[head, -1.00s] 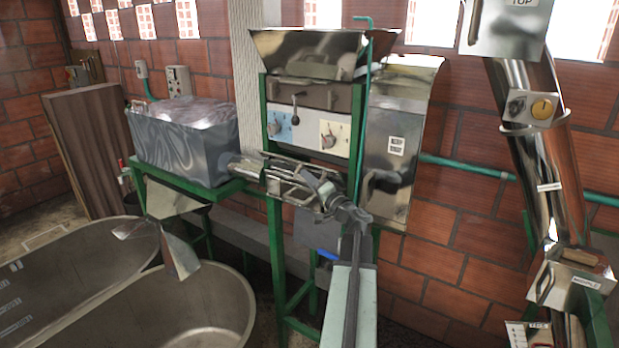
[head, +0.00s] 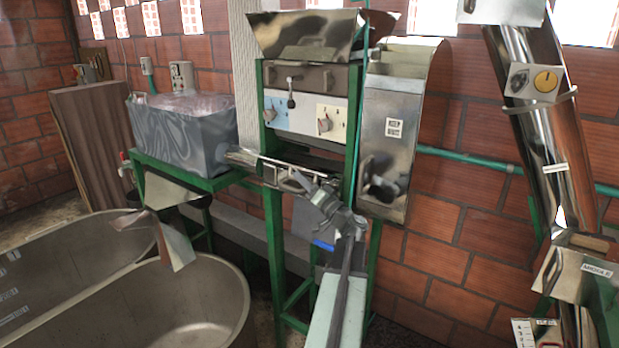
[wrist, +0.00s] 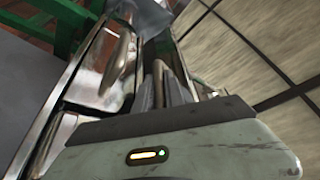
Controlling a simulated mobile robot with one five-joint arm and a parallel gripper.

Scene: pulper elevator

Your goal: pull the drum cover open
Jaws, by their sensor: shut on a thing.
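The drum cover (head: 268,172) is a shiny metal piece with a bar handle, low on the front of the green-framed machine, below its knob panel. My gripper (head: 302,183) is at the handle on the cover's right part. It is shut on the handle. In the wrist view my gripper (wrist: 165,84) has its two fingers close together around a metal bar, with the shiny cover (wrist: 105,65) beside them. A dark gap shows above the cover in the head view. My gripper and arm hide part of the handle and the cover's right end.
A grey bin (head: 182,135) stands on a green stand to the left. Big metal tubs (head: 190,312) fill the lower left. A steel side housing (head: 392,135) is right of the machine. A shiny pipe column (head: 550,150) stands at the far right.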

